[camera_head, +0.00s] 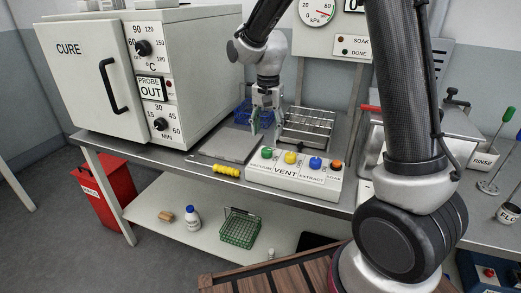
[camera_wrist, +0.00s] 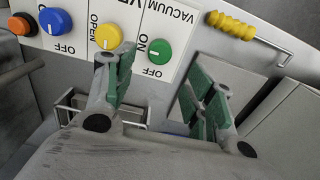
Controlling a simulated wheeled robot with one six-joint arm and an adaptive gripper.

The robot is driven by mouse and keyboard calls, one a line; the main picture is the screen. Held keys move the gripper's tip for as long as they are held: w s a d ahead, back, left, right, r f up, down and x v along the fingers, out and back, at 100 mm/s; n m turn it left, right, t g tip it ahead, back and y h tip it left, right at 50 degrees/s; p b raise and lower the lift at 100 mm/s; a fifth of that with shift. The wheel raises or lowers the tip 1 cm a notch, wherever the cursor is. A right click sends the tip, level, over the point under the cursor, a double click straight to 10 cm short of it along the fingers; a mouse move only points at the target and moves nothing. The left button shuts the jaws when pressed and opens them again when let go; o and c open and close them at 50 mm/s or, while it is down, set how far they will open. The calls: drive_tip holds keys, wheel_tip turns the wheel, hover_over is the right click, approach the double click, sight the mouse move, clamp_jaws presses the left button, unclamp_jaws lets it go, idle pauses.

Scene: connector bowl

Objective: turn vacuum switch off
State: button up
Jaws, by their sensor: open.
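The vacuum switch is a green knob (camera_head: 267,153) at the left end of a white control box (camera_head: 292,176). In the wrist view the green knob (camera_wrist: 157,51) appears upside down beside the labels VACUUM, ON and OFF. My gripper (camera_head: 265,122) is above and behind the box in the head view. In the wrist view my gripper (camera_wrist: 160,82) is open and empty, its green-padded fingers either side of the space just below the knob. It does not visibly grip the knob.
A yellow knob (camera_head: 290,158), a blue knob (camera_head: 315,163) and an orange knob (camera_head: 336,165) share the box. A yellow-handled tool (camera_head: 227,170) lies left of it. A wire rack (camera_head: 307,127) stands behind, and the CURE oven (camera_head: 88,75) is at left.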

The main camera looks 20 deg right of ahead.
sight(267, 148)
wheel_tip(267, 148, down, 8)
drive_tip(key=shift+r, duration=0.15)
idle(0.3)
drive_tip(key=c, duration=1)
